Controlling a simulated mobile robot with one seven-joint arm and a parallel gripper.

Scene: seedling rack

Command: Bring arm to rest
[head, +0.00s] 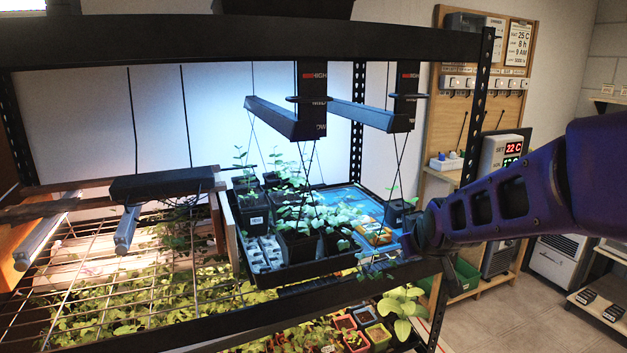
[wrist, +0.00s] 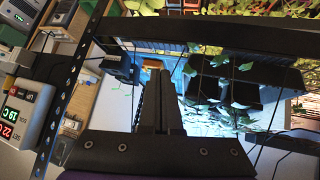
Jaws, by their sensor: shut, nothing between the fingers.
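My purple arm (head: 520,195) reaches in from the right in the head view, held out toward the front right of the rack. My gripper (head: 408,243) is at its end, dark and small, near the right end of the planted tray. In the wrist view my gripper (wrist: 160,80) shows its two dark fingers pressed together with nothing between them. Dark pots with seedlings (head: 297,245) stand on the tray (head: 310,270) left of the gripper. I cannot tell how far the gripper is from the tray or the rack post.
A black rack beam (head: 200,42) and a perforated post (head: 483,100) frame the shelf. Lamps (head: 285,118) hang on cords above the tray. A wire grid (head: 100,290) covers seedlings at left. A display box (head: 500,155) stands behind the arm. Floor (head: 485,320) at lower right is clear.

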